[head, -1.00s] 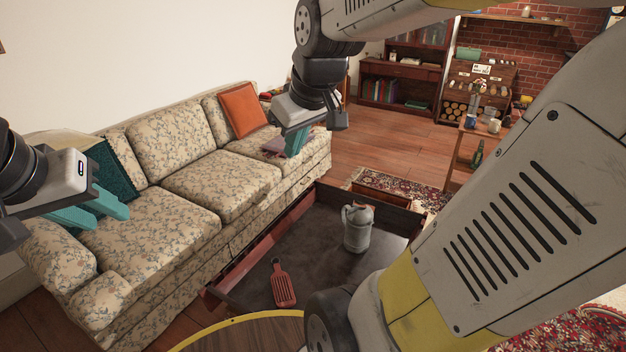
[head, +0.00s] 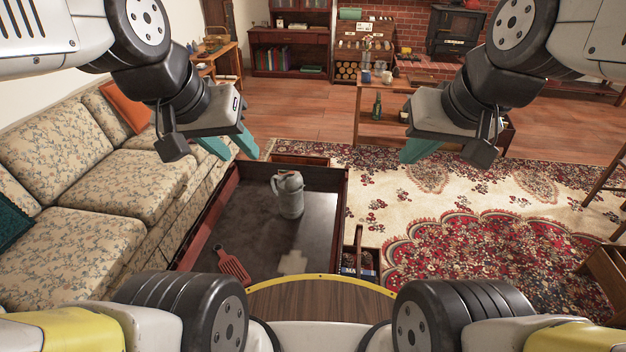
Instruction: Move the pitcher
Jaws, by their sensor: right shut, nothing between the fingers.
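The grey pitcher (head: 290,198) stands upright in a shallow, dark-floored wooden tray-like piece with raised reddish sides (head: 208,216). Its handle side faces left. My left gripper (head: 231,147) hangs above and to the left of the pitcher in the picture, apart from it. Its two teal fingers are spread and nothing is between them. My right gripper (head: 418,151) is up to the right of the pitcher, over the rug side, shut and empty.
A red slotted utensil (head: 234,265) lies in the near left part of the tray. A floral sofa (head: 120,175) runs along the left side. A patterned rug (head: 480,235) covers the right. A small wooden table (head: 385,105) with mugs and a bottle stands beyond.

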